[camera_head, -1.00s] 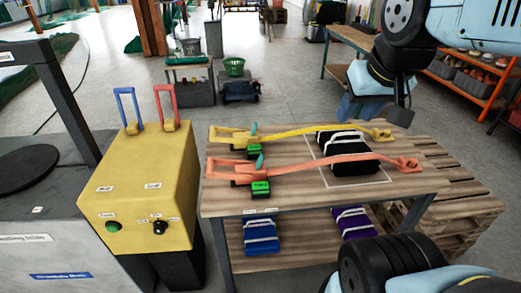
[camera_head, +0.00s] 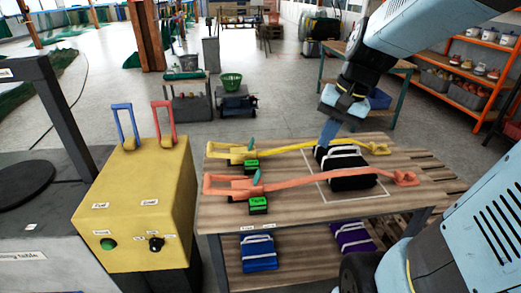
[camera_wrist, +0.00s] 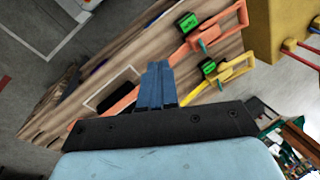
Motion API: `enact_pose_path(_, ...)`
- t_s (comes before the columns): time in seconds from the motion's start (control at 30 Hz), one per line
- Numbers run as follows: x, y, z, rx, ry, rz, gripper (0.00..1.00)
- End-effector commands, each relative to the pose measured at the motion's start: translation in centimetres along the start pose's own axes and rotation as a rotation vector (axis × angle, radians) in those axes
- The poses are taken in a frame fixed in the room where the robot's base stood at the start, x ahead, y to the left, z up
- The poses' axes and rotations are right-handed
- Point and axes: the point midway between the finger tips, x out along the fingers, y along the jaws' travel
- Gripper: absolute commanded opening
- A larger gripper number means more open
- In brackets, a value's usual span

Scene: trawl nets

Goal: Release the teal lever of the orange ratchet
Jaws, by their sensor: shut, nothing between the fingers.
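The orange ratchet (camera_head: 230,186) lies on the wooden table (camera_head: 290,207), its orange strap running right across a dark bundle. Its small teal lever (camera_head: 256,178) stands up beside a green-labelled box. In the wrist view the orange ratchet (camera_wrist: 222,30) and its teal lever (camera_wrist: 202,45) show at upper right, beyond my fingers. My gripper (camera_head: 327,134) is shut and empty, pointing down near the table's far side, right of the lever and apart from it. In the wrist view its blue fingertips (camera_wrist: 158,64) sit together before the table.
A yellow ratchet (camera_head: 234,151) with its own teal lever (camera_head: 252,144) lies just behind the orange one. Dark bundles (camera_head: 348,178) with white straps lie under the straps. A yellow control box (camera_head: 135,200) with blue and red handles stands left.

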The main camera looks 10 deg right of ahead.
Motion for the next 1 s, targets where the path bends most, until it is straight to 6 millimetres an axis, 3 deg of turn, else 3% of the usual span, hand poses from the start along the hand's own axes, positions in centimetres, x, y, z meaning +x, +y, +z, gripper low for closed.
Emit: enact_pose_path(1.0,10.9,-0.2,-9.8,0.680,-0.535,-0.257,0.00)
